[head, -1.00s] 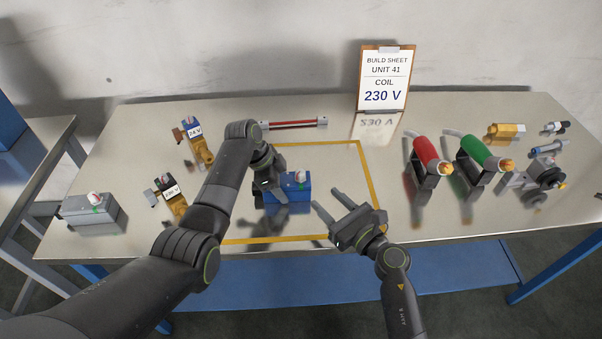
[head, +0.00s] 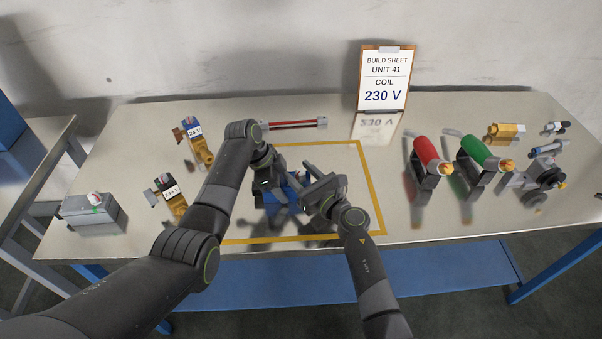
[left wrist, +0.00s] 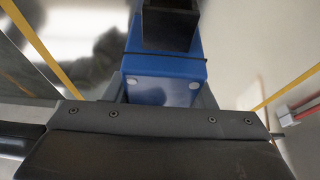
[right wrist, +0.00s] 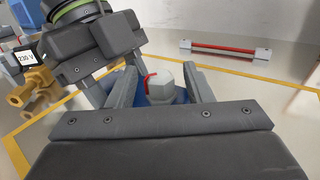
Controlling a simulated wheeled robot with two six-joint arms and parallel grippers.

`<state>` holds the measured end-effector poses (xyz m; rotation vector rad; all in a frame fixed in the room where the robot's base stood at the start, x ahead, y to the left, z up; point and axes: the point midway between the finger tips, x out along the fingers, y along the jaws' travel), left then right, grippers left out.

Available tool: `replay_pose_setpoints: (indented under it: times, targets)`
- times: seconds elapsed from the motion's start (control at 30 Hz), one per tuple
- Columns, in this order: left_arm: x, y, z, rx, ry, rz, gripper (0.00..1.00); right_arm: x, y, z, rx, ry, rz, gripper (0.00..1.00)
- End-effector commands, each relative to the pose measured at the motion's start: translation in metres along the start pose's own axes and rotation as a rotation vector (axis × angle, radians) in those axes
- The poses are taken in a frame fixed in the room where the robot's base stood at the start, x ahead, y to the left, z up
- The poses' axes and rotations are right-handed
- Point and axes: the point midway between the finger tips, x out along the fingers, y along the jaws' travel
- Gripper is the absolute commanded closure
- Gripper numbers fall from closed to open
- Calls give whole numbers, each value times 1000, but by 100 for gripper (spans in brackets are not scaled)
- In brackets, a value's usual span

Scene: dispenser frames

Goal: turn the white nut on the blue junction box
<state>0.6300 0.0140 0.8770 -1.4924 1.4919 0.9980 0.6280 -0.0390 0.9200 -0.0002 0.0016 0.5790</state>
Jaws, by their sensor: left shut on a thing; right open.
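The blue junction box (head: 292,199) sits in the yellow outlined area, largely hidden by my grippers in the head view. It also shows in the left wrist view (left wrist: 160,88). My left gripper (head: 273,196) is shut on the box from the left side. The white nut (right wrist: 161,88), a hex cap with a red mark, stands on top of the box in the right wrist view. My right gripper (right wrist: 160,75) is open, with one finger on each side of the nut. Visible gaps remain between nut and fingers. The nut is hidden in the head view.
A grey box (head: 90,212) and two brass valves, tagged 24 V (head: 196,143) and 230 V (head: 171,195), stand left. A red-barred part (head: 294,124) lies behind. Red (head: 428,155) and green (head: 478,154) tools stand right. The build sheet (head: 385,80) reads COIL 230 V.

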Motion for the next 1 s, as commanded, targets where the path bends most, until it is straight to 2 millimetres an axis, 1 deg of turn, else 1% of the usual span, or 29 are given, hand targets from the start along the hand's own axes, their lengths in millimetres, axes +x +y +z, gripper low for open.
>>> replay_pose_setpoints:
  times: [0.07, 0.1, 0.4, 0.43, 0.73, 0.87, 1.0]
  targets:
    - [0, 0, 0, 0, 0, 0, 79, 0, 0, 0, 0, 0, 0, 54]
    - [0, 0, 0, 0, 0, 0, 79, 0, 0, 0, 0, 0, 0, 57]
    - [0, 0, 0, 0, 0, 0, 79, 0, 0, 0, 0, 0, 0, 96]
    - [0, 0, 0, 0, 0, 0, 79, 0, 0, 0, 0, 0, 0, 99]
    - [0, 0, 0, 1, 0, 0, 79, 0, -1, 0, -2, 0, 43, 99]
    - [0, 0, 0, 1, 0, 0, 79, 0, -2, 0, -2, 1, 109, 99]
    - [0, 0, 0, 2, 1, 0, 79, 1, -2, 0, -3, 2, 211, 99]
